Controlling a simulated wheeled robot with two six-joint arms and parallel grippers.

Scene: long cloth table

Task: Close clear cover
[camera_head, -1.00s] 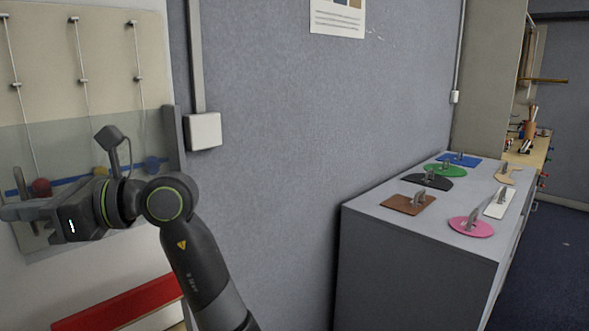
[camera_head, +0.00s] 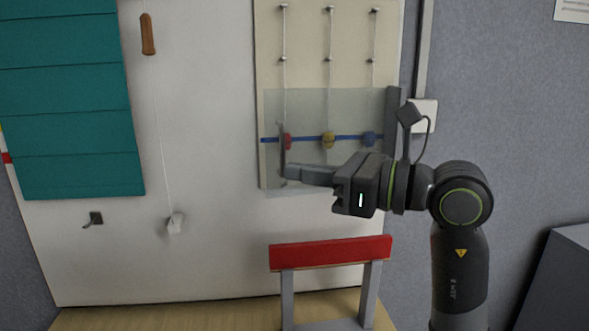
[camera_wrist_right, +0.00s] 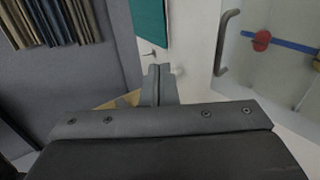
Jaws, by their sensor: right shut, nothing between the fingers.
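The clear cover (camera_head: 310,110) is a see-through sheet in front of the lower part of a cream board, with a dark grey upright strip (camera_head: 393,130) along its right side. I cannot tell whether it lies flush with the board. Its slim grey handle (camera_head: 282,150) stands upright near its left edge. My right gripper (camera_head: 290,171) is shut and empty, with its fingertips by the handle's lower end in the head view. In the right wrist view, the shut fingers (camera_wrist_right: 158,84) point ahead and the curved handle (camera_wrist_right: 223,45) is to their right, apart from them. My left gripper is out of view.
Behind the cover, red (camera_head: 287,141), yellow (camera_head: 328,140) and blue (camera_head: 369,138) beads sit along a blue bar. A red-topped frame (camera_head: 330,253) stands below. A teal slatted panel (camera_head: 70,100) and a corded wooden pull (camera_head: 148,34) are left.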

